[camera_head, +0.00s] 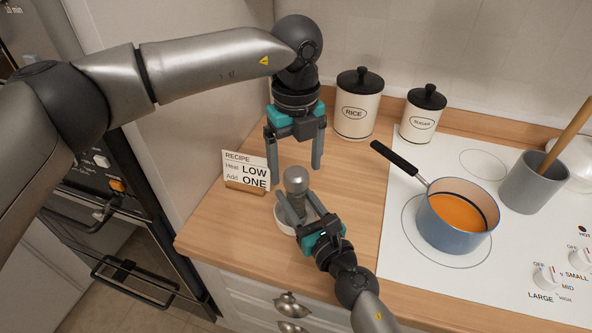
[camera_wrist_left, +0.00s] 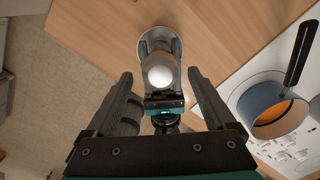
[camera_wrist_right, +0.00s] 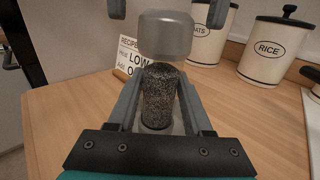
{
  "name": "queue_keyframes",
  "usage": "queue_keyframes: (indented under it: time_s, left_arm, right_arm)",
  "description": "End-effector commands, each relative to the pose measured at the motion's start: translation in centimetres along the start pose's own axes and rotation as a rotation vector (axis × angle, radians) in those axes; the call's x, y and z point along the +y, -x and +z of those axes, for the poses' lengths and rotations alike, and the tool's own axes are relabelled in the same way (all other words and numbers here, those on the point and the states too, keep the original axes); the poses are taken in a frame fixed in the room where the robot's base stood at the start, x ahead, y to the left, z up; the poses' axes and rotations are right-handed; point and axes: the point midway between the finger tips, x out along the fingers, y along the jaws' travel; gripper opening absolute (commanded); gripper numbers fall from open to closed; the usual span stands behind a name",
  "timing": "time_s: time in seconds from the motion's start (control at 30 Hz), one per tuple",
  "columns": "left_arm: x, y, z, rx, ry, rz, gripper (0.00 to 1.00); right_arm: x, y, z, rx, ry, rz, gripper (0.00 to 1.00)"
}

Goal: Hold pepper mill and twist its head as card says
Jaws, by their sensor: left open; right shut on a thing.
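The pepper mill (camera_head: 296,181) stands upright on the counter, with a round silver head. The right wrist view shows its silver head (camera_wrist_right: 165,36) above a clear body full of dark pepper (camera_wrist_right: 158,95). My right gripper (camera_head: 298,210) is shut on the mill's body from the front. My left gripper (camera_head: 293,165) points down above the head, open, with its fingers spread to either side and apart from it. The head also shows between the fingers in the left wrist view (camera_wrist_left: 160,75). The recipe card (camera_head: 247,169) reads Heat LOW, Add ONE.
A pale round dish (camera_head: 283,221) is around the mill's base. Wall ovens are at left.

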Motion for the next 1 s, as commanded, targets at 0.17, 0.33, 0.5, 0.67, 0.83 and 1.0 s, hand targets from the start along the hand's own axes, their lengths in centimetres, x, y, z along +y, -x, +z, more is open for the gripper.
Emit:
queue_keyframes:
  time_s: [0.17,0.33,0.5,0.67,0.83,1.0]
  left_arm:
    - [0.0,-1.8,0.0,0.000,0.000,0.000,0.89]
    - [0.0,-2.2,0.0,-0.001,-0.001,-0.001,0.89]
    - [0.0,-2.2,0.0,-0.001,-0.001,-0.001,0.89]
    - [0.0,-2.2,0.0,-0.001,-0.001,-0.001,0.72]
    - [0.0,-2.1,0.0,-0.001,-0.001,-0.001,0.53]
    - [0.0,-2.1,0.0,-0.001,-0.001,-0.001,0.33]
  right_arm:
    - [0.0,0.0,-0.1,0.001,0.000,0.000,0.00]
    - [0.0,0.0,-0.1,0.001,0.000,0.000,0.00]
    - [0.0,0.0,-0.1,0.001,0.000,0.000,0.00]
    - [0.0,0.0,-0.1,0.001,0.000,0.000,0.00]
    - [0.0,0.0,-0.1,0.001,0.000,0.000,0.00]
    - [0.0,0.0,-0.1,0.001,0.000,0.000,0.00]
